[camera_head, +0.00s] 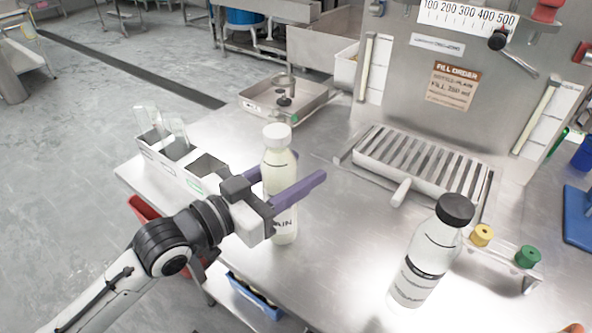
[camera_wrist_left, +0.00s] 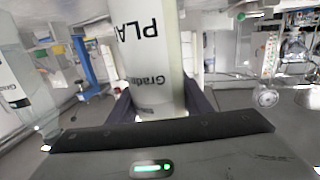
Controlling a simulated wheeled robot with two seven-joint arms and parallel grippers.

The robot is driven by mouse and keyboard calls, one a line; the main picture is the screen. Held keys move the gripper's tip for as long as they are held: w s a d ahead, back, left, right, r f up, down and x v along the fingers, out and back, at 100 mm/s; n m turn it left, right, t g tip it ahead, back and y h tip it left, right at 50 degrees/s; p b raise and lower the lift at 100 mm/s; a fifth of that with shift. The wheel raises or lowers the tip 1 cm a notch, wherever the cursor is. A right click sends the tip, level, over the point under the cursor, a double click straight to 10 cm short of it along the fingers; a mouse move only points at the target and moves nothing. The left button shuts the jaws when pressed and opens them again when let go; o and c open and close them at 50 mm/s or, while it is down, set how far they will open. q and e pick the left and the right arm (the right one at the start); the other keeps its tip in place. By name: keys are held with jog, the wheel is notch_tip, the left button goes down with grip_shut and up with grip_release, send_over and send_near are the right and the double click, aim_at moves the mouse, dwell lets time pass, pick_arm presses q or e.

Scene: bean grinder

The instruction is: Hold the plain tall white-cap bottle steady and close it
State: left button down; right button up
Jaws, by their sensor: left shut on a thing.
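The tall white-cap bottle (camera_head: 279,167) stands upright on the steel bench, with pale liquid inside and "PLAIN" lettering partly visible low on its label. Its white cap (camera_head: 277,136) sits on top; I cannot tell how tightly. My left gripper (camera_head: 304,169) is shut on the bottle, with its purple fingers on either side of the body. In the left wrist view the bottle (camera_wrist_left: 150,55) stands between the two fingers, its printed label appearing upside down. The front finger and gripper body hide part of the label in the head view. My right gripper is not in view.
A black-cap bottle (camera_head: 425,265) stands at the front right. A slatted drain tray (camera_head: 415,160) with a handle lies behind it. Yellow (camera_head: 481,235) and green (camera_head: 527,256) knobs are at the right. A bin rack (camera_head: 175,162) and steel tray (camera_head: 262,112) stand to the left and back.

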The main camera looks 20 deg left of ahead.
aim_at(265, 190)
pick_arm(q)
jog(key=shift+f, duration=0.1)
jog(key=c, duration=0.9)
grip_release()
jog(key=v, duration=1)
jog(key=shift+s+a+b, duration=0.1)
jog(key=shift+a+b, duration=0.05)
jog(key=shift+b, duration=0.15)
jog(key=shift+v, duration=0.85)
